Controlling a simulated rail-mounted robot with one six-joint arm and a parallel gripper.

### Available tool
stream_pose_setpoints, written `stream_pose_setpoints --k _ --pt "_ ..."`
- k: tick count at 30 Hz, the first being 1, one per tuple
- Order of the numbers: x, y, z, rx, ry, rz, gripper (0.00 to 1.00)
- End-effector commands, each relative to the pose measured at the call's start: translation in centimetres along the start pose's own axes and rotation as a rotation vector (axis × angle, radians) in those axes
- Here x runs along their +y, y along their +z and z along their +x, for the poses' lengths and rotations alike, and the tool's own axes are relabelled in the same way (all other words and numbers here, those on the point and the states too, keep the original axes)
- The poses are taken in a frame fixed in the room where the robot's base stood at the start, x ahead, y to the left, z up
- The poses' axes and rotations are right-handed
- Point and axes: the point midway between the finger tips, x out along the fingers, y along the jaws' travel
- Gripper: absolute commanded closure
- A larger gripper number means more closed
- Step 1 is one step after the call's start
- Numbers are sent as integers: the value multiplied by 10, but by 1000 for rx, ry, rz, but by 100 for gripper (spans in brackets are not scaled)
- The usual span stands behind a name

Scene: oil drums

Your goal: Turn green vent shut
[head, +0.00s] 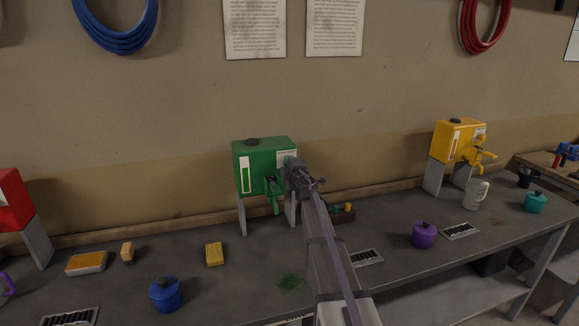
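The green drum (262,155) is a box on grey legs at the back of the bench, with a black cap on top, a white gauge strip and a label on its front. A green tap (275,193) hangs at its lower front. My gripper (291,165) is at the right part of the drum's front, over the label. A small bit of green-teal shows at its tip, which may be the vent; the gripper hides most of it. I cannot tell whether the fingers are open or shut, or whether they touch it.
A yellow drum (458,139) stands at right and a red drum (14,203) at left. A blue pot (165,295), purple pot (424,235), yellow block (214,254) and mug (475,194) stand on the bench. A green stain (290,283) marks the bench.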

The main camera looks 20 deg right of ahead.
Motion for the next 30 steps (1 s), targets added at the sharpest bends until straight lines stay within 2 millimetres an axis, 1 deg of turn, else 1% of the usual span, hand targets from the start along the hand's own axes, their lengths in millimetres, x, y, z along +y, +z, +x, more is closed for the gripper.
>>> stream_pose_setpoints --k 13,14,21,22,30 --pt "0 0 -1 0 0 13 89" --pt "0 0 -1 0 0 12 65" --pt "0 0 0 0 0 12 42" --pt "0 0 0 0 0 11 40" --pt "0 0 -3 0 0 11 40"
